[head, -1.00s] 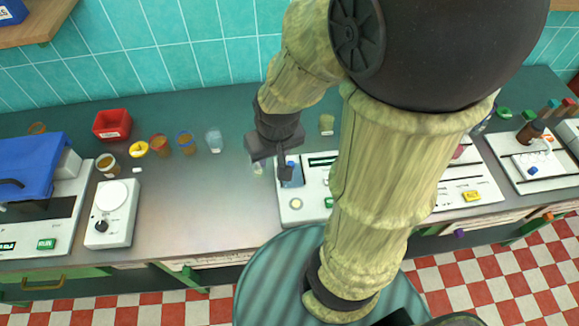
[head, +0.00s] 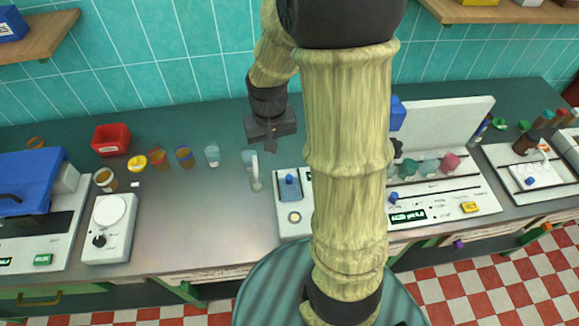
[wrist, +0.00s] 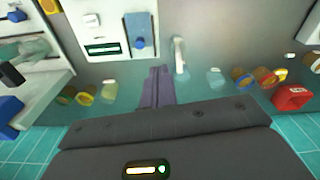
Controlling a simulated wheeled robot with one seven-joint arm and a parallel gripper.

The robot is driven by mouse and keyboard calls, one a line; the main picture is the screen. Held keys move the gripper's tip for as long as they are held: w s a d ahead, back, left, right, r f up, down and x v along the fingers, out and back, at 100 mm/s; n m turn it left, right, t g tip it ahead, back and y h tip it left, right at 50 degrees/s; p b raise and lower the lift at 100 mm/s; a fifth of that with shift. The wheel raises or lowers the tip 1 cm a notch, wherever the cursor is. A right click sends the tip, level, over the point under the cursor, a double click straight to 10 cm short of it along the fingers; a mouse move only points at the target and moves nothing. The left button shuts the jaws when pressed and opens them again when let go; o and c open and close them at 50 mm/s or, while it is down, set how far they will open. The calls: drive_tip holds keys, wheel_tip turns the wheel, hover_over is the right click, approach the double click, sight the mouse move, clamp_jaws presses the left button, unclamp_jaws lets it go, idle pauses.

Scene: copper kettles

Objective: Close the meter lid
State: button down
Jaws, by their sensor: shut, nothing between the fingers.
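A white meter (head: 290,228) stands on the counter just left of my arm, which hides its right part. A blue panel with a blue knob (head: 289,179) lies flat on its top, which I take for the meter lid. In the wrist view the panel (wrist: 139,22), its knob and a dark display beside it show at the top. I cannot tell how far the lid covers the opening. My gripper (head: 270,150) is shut and empty, above the counter, behind and slightly left of the meter. Its fingers (wrist: 158,72) point towards the meter and appear apart from it.
A slim white upright piece (head: 256,172) and a clear glass stand beside the meter. Several cups and a red bin (head: 111,139) stand left. Right of my arm is a larger white instrument with a raised white panel (head: 440,122).

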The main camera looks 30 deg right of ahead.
drive_tip(key=w+d+f+m+g+y, duration=0.1)
drive_tip(key=w+d+f+m+g, duration=0.2)
drive_tip(key=w+d+f, duration=0.4)
drive_tip(key=w+d, duration=0.2)
drive_tip(key=d, duration=0.1)
drive_tip(key=shift+w+f+m+p, duration=0.3)
drive_tip(key=shift+w+f+m, duration=0.05)
drive_tip(key=shift+w+m, duration=0.05)
drive_tip(key=shift+f, duration=0.1)
